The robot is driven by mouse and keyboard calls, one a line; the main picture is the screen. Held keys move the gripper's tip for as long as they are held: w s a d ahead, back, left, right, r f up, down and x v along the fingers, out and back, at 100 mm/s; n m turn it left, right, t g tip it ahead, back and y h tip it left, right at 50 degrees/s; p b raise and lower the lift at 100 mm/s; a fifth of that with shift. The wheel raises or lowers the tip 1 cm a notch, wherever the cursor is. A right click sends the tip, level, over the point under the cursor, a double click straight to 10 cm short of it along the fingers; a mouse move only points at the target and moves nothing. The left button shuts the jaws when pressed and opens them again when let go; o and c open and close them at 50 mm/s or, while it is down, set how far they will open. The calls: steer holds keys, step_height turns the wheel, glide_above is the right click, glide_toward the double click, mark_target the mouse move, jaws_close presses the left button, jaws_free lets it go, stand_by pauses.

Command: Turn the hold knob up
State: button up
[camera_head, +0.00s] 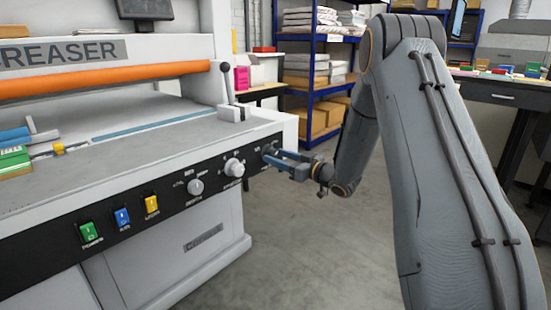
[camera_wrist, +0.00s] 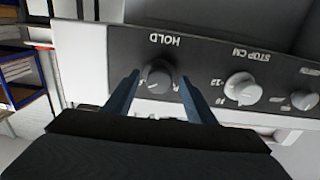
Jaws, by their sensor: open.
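The hold knob (camera_wrist: 155,78) is a dark grey round knob on the black control strip, under the upside-down word HOLD in the wrist view. In the head view the knob (camera_head: 267,149) is at the right end of the strip, partly hidden by my gripper. My gripper (camera_head: 272,157) reaches in from the right. In the wrist view my gripper (camera_wrist: 159,82) is open, one blue finger on each side of the knob. I cannot tell whether the fingers touch it. The knob's pointer setting is too small to read.
The white stop knob (camera_wrist: 243,89) sits beside the hold knob, with another white knob (camera_head: 196,187) beyond it. Green (camera_head: 89,232), blue (camera_head: 122,218) and yellow (camera_head: 152,206) switches are farther left. A lever (camera_head: 227,83) stands above the strip. The floor (camera_head: 300,250) in front is clear.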

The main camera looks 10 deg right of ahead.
steer(key=shift+w+a, duration=0.3)
steer(key=shift+w, duration=0.05)
